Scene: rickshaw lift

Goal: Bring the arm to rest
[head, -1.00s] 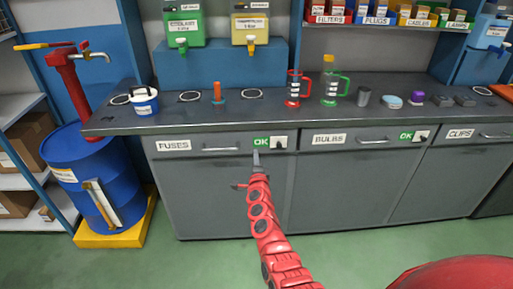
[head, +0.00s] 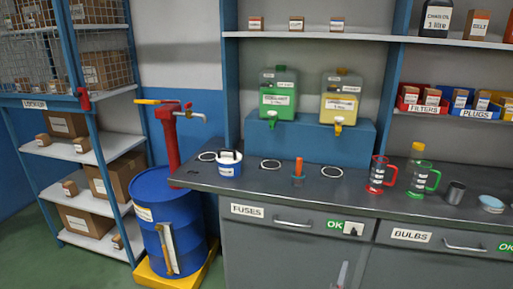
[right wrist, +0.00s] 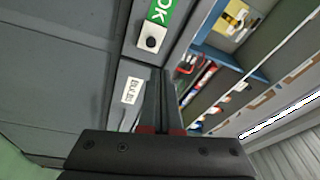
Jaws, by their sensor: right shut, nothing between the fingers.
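Only the tip of my right gripper (head: 341,275) shows, at the bottom edge of the head view, in front of the grey cabinet (head: 290,255). In the right wrist view my right gripper (right wrist: 157,100) has its dark fingers together with nothing between them. Around its tips there show a black knob on a white plate (right wrist: 151,40), a green OK label (right wrist: 160,12) and a BULBS label (right wrist: 131,90). I cannot tell whether the tips touch the cabinet front. The rest of the right arm is out of the head view. My left gripper is not in view.
The workbench (head: 320,190) carries a white-and-blue pot (head: 228,165), a red jug (head: 378,175) and a green jug (head: 420,180). A blue barrel (head: 170,215) stands on a yellow base (head: 190,272) left of it. A shelf rack (head: 75,150) with boxes stands farther left.

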